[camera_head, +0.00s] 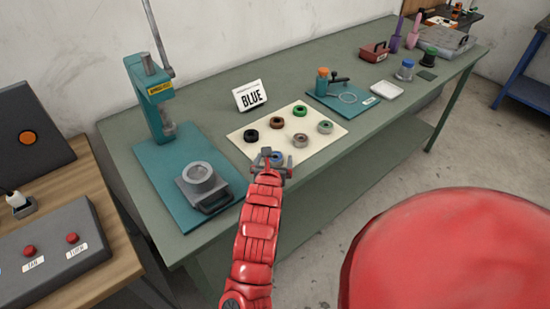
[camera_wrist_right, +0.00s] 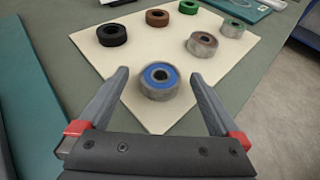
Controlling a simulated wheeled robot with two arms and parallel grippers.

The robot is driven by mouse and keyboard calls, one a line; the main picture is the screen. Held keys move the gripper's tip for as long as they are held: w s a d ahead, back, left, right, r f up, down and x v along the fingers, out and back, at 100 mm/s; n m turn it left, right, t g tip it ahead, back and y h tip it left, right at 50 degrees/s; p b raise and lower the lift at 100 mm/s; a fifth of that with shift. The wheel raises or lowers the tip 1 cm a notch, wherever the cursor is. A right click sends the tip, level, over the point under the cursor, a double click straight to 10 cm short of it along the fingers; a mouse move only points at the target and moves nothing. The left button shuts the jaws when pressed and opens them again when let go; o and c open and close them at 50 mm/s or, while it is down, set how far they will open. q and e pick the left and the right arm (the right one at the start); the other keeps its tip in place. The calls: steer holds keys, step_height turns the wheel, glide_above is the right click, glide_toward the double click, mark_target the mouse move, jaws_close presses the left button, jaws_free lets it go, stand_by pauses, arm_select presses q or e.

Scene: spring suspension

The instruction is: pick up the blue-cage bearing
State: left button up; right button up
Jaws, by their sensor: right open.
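The blue-cage bearing (camera_wrist_right: 159,82) is a grey ring with a blue face, lying flat on the near part of a cream mat (camera_head: 247,149). It also shows in the head view (camera_head: 277,155), partly hidden by my right gripper (camera_head: 274,158). In the right wrist view my right gripper (camera_wrist_right: 158,78) is open, with its two fingers to the left and right of the bearing and gaps on both sides. Whether the fingertips are at the bearing's height is hard to tell. My left gripper is not in view.
On the mat are other bearings: black (camera_head: 251,136), brown (camera_head: 277,123), green (camera_head: 299,111), rusty grey (camera_head: 300,140) and greenish grey (camera_head: 325,127). A teal press (camera_head: 155,95) stands left; a teal board (camera_head: 335,102) lies behind right.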

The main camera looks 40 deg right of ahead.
steer(key=shift+w+d+f, duration=0.2)
steer(key=shift+w+d, duration=0.05)
steer(key=shift+d, duration=0.05)
jaws_close()
stand_by(0.4)
